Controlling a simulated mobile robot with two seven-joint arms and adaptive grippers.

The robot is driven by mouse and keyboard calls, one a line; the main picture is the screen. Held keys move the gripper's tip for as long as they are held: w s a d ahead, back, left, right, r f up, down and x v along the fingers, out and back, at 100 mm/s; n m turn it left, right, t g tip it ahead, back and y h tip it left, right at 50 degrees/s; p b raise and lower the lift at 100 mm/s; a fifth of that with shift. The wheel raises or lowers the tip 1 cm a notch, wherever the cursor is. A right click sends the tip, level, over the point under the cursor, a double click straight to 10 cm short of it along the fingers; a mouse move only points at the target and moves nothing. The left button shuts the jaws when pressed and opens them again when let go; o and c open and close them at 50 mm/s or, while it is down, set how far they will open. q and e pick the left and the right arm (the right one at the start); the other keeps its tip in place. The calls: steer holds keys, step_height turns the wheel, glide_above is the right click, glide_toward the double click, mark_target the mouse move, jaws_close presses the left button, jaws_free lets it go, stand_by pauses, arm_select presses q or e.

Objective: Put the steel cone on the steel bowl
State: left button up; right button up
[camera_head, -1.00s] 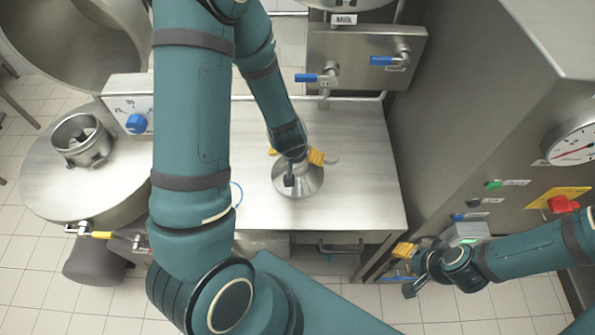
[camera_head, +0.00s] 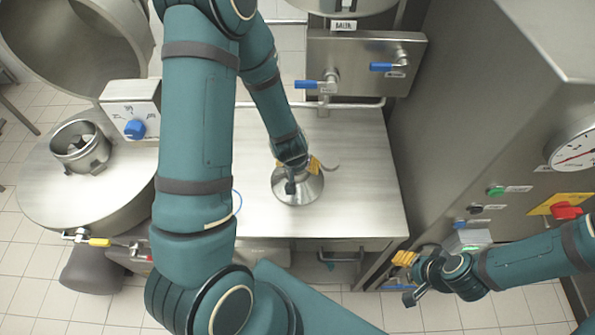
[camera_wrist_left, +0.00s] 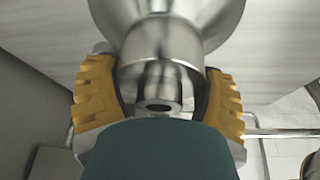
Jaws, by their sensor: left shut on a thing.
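The steel cone (camera_head: 300,194) is a shiny funnel shape with a wide flared base and a narrow neck. My left gripper (camera_head: 297,172) is shut on its neck, over the steel table. In the left wrist view the cone (camera_wrist_left: 165,45) flares away beyond the yellow finger pads (camera_wrist_left: 160,98), which grip it on both sides. I cannot tell whether the cone's rim touches the table. My right gripper (camera_head: 406,277) is open and empty at the lower right.
A round steel drum (camera_head: 45,190) at the left carries a steel ring-shaped fitting (camera_head: 80,146). A box with a blue knob (camera_head: 134,128) stands between it and the table (camera_head: 365,185). Blue-handled valves (camera_head: 318,85) are behind. A tall steel cabinet (camera_head: 490,130) bounds the right.

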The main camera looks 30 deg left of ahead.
arm_select(q)
step_height(320, 180, up, 9)
steer(key=p, duration=0.4)
steer(key=shift+r+p, duration=0.15)
steer(key=shift+p, duration=0.15)
steer(key=shift+d+r, duration=0.1)
steer(key=shift+d, duration=0.15)
steer(key=d+f+m+h+b, duration=0.1)
steer(key=d+f+m+b, duration=0.2)
steer(key=d+f+b, duration=0.2)
steer(key=d+b, duration=0.2)
steer(key=d, duration=0.2)
steer(key=shift+s+f, duration=0.2)
steer(key=shift+s, duration=0.2)
steer(key=shift+s, duration=0.15)
